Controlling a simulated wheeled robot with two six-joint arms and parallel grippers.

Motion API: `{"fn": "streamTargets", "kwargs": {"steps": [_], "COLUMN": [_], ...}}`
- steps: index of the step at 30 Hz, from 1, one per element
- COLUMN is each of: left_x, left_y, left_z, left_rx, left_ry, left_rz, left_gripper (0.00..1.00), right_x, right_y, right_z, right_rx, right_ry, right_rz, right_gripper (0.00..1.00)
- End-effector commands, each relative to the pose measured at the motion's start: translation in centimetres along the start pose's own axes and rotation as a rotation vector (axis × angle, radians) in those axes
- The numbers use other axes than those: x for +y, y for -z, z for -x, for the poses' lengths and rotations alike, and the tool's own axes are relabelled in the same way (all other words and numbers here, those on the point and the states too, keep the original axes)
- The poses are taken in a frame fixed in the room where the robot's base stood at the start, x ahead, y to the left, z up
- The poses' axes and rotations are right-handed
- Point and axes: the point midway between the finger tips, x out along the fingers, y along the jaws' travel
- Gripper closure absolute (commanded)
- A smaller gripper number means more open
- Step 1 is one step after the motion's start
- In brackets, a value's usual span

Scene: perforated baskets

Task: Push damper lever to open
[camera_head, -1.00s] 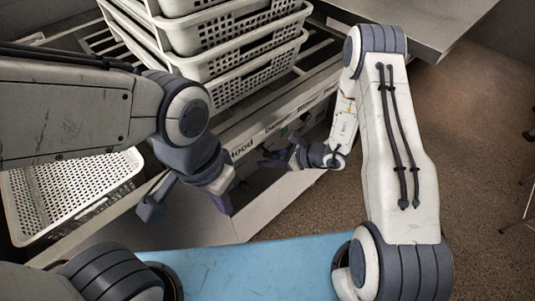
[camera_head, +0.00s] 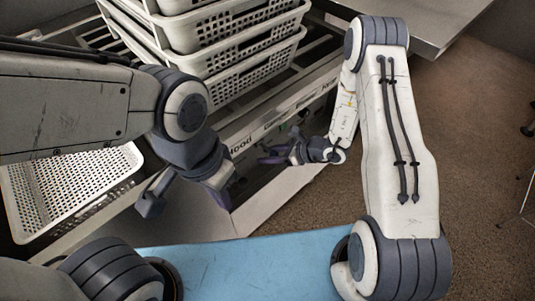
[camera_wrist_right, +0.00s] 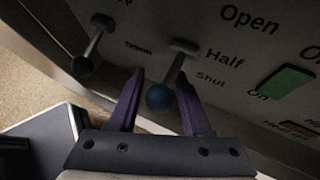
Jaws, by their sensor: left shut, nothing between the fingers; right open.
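In the right wrist view a lever with a blue ball knob (camera_wrist_right: 160,97) sticks out of the pale panel beside the printed words Open, Half and Shut. Its root is nearest Half and Shut. My right gripper (camera_wrist_right: 158,92) is open, its purple fingers on either side of the blue knob in the picture; whether either touches it I cannot tell. In the head view my right gripper (camera_head: 275,152) is at the labelled front panel (camera_head: 285,116), where the lever is too small to tell. My left gripper (camera_head: 222,193) is shut and empty, left of the right one.
A second lever with a black knob (camera_wrist_right: 82,67) stands left of the blue one. A green switch (camera_wrist_right: 288,82) marked On is at the right. Stacked white perforated baskets (camera_head: 235,50) stand above the panel, and another white basket (camera_head: 60,190) is at the left.

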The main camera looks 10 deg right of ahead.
Motion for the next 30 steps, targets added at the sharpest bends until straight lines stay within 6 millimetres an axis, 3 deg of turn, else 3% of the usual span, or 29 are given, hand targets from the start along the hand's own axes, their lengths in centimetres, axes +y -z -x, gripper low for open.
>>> {"fn": "streamTargets", "kwargs": {"steps": [9,15,27,29,30], "left_x": [0.0,0.1,0.1,0.1,0.1], "left_y": [0.0,0.1,0.1,0.1,0.1], "left_z": [0.6,0.8,0.9,0.9,0.9], "left_rx": [0.0,0.0,0.0,0.0,0.0], "left_ry": [0.0,0.0,0.0,0.0,0.0], "left_rz": [0.0,0.0,0.0,0.0,0.0], "left_gripper": [1.0,1.0,1.0,1.0,1.0], "right_x": [-0.2,-0.2,0.0,0.0,0.2], "right_y": [-0.1,0.0,0.1,0.0,-0.2], "right_z": [6.1,9.1,10.0,10.0,9.9], "right_rx": [0.0,0.0,0.001,0.001,0.002], "right_ry": [0.008,0.006,0.003,0.001,-0.006], "right_rz": [-0.003,-0.003,-0.002,0.0,0.011], "right_gripper": [0.52,0.52,0.52,0.71,0.86]}}
